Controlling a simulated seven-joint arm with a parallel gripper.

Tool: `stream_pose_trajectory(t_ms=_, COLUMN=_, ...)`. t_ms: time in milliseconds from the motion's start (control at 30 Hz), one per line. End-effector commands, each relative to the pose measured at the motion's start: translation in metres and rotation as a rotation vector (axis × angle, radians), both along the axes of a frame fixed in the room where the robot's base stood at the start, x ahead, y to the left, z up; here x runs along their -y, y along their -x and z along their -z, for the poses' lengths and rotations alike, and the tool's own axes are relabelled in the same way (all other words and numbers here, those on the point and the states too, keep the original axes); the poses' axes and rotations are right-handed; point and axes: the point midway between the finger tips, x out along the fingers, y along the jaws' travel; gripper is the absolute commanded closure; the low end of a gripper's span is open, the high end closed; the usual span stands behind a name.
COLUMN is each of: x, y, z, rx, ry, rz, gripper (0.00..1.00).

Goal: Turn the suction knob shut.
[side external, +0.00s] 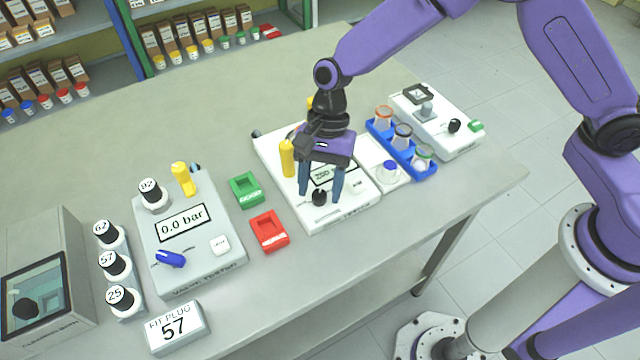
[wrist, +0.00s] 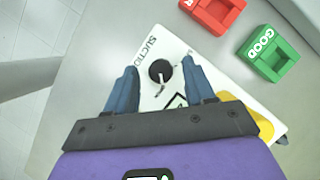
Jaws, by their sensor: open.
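The suction knob (side external: 319,198) is a small round black knob on the front part of a white panel (side external: 338,220). In the wrist view the knob (wrist: 160,71) shows a pale pointer line and stands beside printed lettering that starts "SUCTIO". My gripper (side external: 320,196) is open, pointing down over the panel, with one blue finger on each side of the knob. In the wrist view my gripper (wrist: 160,77) has its fingers apart, with a gap between each finger and the knob. I cannot tell how far the fingertips are above the panel.
A red tray (side external: 269,232) and a green tray (side external: 246,189) lie left of the panel. A yellow cylinder (side external: 287,158) stands on the panel behind my gripper. A blue rack (side external: 402,150) with jars is to the right. A grey valve station (side external: 200,255) stands further left.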

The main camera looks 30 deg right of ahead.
Motion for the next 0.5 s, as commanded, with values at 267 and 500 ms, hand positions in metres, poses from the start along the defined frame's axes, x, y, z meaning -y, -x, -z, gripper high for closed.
stream_pose_trajectory(t_ms=267, x=-0.0018, y=0.0014, z=0.006, rx=0.001, ry=-0.001, rz=0.002, gripper=0.46)
stream_pose_trajectory(t_ms=500, x=-0.0019, y=0.0014, z=0.0056, rx=0.001, ry=-0.001, rz=0.002, gripper=0.85)
